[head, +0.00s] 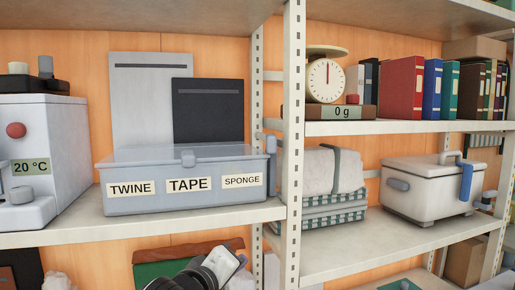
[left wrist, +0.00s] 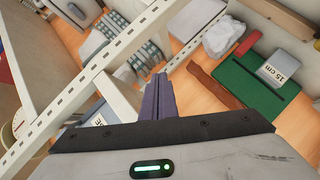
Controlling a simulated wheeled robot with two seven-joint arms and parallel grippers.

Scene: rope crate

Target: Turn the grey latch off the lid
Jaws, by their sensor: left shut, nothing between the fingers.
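The blue-grey crate (head: 150,204) stands on the left middle shelf with a clear lid (head: 225,152) on top. Its front carries the labels TWINE, TAPE and SPONGE. My left gripper (head: 237,262) is low in front of the shelf, below and apart from the crate. Its fingers (left wrist: 158,97) are shut and empty in the left wrist view. A pale box corner beside them there seems to be the crate; the latch cannot be made out. My right gripper is out of view.
A shelf post (head: 292,130) rises right of the crate. A machine with a 20 °C display (head: 30,166) stands at left. Two panels (head: 208,110) lean behind the crate. A white cooler (head: 430,192) and folded cloths (head: 335,208) are at right. A green box (head: 160,270) lies below.

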